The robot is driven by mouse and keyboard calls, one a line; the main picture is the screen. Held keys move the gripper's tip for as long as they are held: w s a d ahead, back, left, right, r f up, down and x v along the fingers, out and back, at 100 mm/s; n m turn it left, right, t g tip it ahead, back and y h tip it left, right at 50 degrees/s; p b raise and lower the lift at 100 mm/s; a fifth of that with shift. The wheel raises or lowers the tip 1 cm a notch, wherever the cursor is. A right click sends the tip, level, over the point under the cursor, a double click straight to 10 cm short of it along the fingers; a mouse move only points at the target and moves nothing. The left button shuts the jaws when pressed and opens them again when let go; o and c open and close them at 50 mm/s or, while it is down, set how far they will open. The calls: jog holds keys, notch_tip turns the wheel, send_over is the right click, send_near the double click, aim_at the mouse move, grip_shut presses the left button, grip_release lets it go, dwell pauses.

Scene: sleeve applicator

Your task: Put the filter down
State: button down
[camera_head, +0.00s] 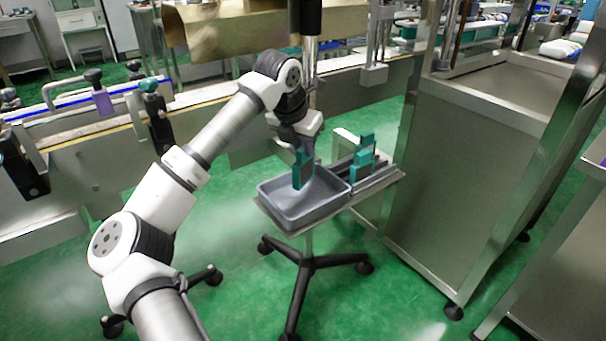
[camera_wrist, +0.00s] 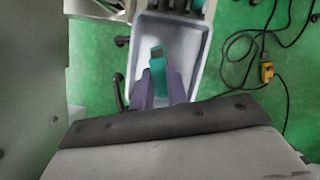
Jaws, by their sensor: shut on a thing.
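My gripper (camera_head: 303,156) is shut on a teal filter (camera_head: 301,174) and holds it over the grey tray (camera_head: 318,216), pointing down. In the wrist view the filter (camera_wrist: 158,70) sits between my two purple-grey fingers (camera_wrist: 160,86), with the pale floor of the tray (camera_wrist: 203,52) behind it. I cannot tell for sure whether the lower end of the filter touches the tray floor. The tray looks empty apart from the filter. Part of the filter is hidden by the fingers.
More teal pieces (camera_head: 363,162) stand in a holder beside the tray, on the same small wheeled stand (camera_head: 308,247). A tall steel frame (camera_head: 455,170) stands close on the right. A conveyor (camera_head: 215,105) runs behind. A cable with a yellow box (camera_wrist: 267,72) lies on the floor.

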aim_at(301, 161)
jog(key=shift+f+b, duration=0.3)
jog(key=shift+f, duration=2.45)
jog(key=shift+f, duration=0.2)
jog(key=c, duration=1.4)
grip_release()
jog(key=p+v, duration=0.1)
jog(key=v, duration=1.1)
jog(key=shift+r, duration=0.2)
